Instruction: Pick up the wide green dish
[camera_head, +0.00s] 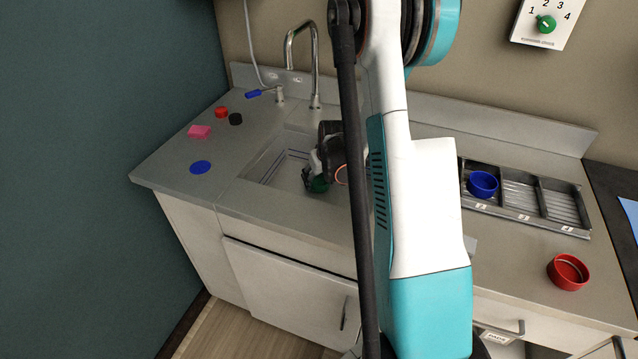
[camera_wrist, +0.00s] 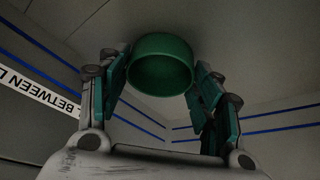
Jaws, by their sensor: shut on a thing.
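The wide green dish (camera_wrist: 160,68) is between the two fingers of my gripper (camera_wrist: 160,88) in the wrist view, with its round opening facing the camera. The fingers press on its left and right sides. In the head view the green dish (camera_head: 318,185) shows small and dark at the tip of my gripper (camera_head: 316,178), in the sink basin (camera_head: 268,170). My arm hides part of the basin and gripper there. I cannot tell whether the dish touches the basin floor.
A faucet (camera_head: 315,75) stands behind the basin. A blue disc (camera_head: 201,167), a pink block (camera_head: 199,131), and red and black pieces lie on the left counter. A blue bowl (camera_head: 482,184) sits in the divided tray (camera_head: 520,196). A red bowl (camera_head: 568,272) stands at the right.

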